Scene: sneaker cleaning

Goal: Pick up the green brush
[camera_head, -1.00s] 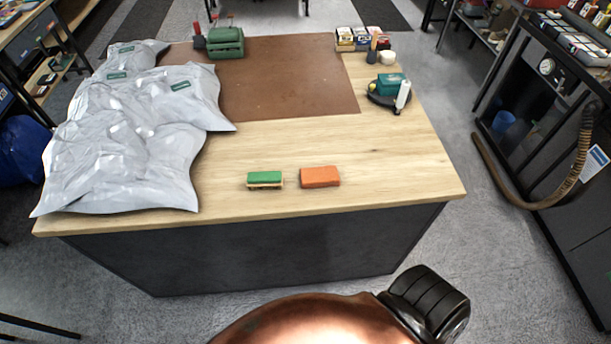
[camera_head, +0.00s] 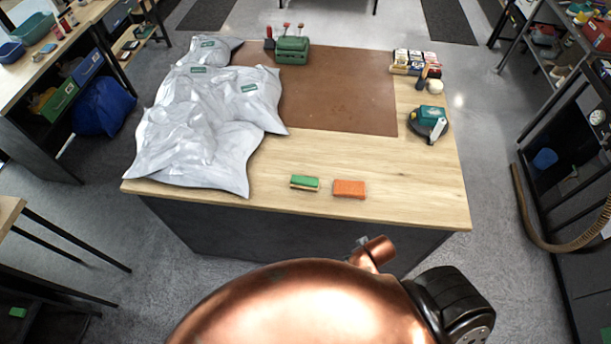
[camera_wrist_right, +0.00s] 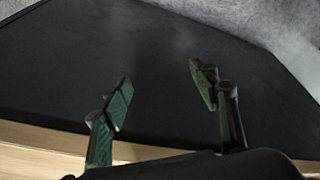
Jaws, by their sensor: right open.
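The green brush (camera_head: 305,182) lies on the light wooden table top (camera_head: 400,180) near its front edge in the head view, green side up over a pale base. An orange block (camera_head: 349,188) lies just to its right, a small gap apart. My right gripper (camera_wrist_right: 160,90) shows in the right wrist view with its two fingers wide apart and nothing between them. It faces the table's dark side panel (camera_wrist_right: 180,45), with a strip of the wooden top at the lower left. The brush is not in that wrist view. My left gripper is not in view.
Crumpled grey bags (camera_head: 205,130) cover the table's left side. A brown mat (camera_head: 340,95) lies at the back with a green toolbox (camera_head: 292,50). A teal-topped item (camera_head: 430,118) and small boxes (camera_head: 415,62) stand at the right. Bare wood surrounds the brush.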

